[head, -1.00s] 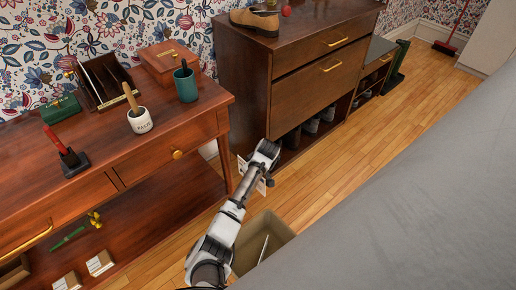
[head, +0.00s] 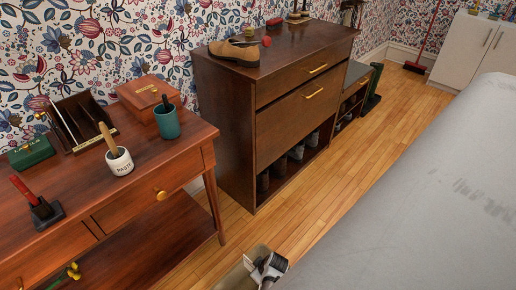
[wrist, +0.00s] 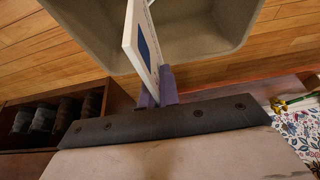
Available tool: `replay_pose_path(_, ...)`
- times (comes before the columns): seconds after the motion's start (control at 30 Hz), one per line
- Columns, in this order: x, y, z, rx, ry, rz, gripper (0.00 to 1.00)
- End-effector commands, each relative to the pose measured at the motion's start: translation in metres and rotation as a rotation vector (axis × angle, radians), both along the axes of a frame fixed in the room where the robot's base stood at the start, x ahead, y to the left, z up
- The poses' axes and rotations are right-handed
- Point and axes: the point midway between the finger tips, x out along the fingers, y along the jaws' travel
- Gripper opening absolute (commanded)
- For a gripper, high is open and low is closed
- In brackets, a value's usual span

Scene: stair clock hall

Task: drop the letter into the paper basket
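My gripper (wrist: 158,88) is shut on the letter (wrist: 143,45), a thin white piece with a blue patch, held edge-on between the two fingers. The letter extends across the paper basket (wrist: 235,52), a beige open bin on the floor, in the wrist view. How high it is above the rim is unclear. In the head view my gripper (head: 268,272) is at the bottom edge, with a white bit of the letter (head: 249,263) beside it. The basket (head: 229,272) is partly cut off there, and its inside is largely hidden.
A wooden console table (head: 150,157) with a paste pot (head: 120,162), teal cup (head: 167,126) and letter rack stands left. A dark shoe cabinet (head: 222,130) stands behind the basket. A large grey surface (head: 420,190) fills the right. Wooden floor (head: 320,190) lies between.

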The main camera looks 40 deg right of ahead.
Motion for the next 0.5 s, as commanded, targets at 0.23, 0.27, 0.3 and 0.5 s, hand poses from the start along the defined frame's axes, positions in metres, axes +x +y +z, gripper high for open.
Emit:
replay_pose_path(0.23,0.000,0.000,-0.035,-0.001,0.000,0.001,0.00)
replay_pose_path(0.27,0.000,0.000,-0.037,-0.001,0.000,0.001,0.00)
replay_pose_path(0.3,0.000,0.000,-0.040,-0.001,0.000,0.001,0.00)
replay_pose_path(0.5,0.000,-0.001,-0.042,-0.001,0.000,0.001,0.00)
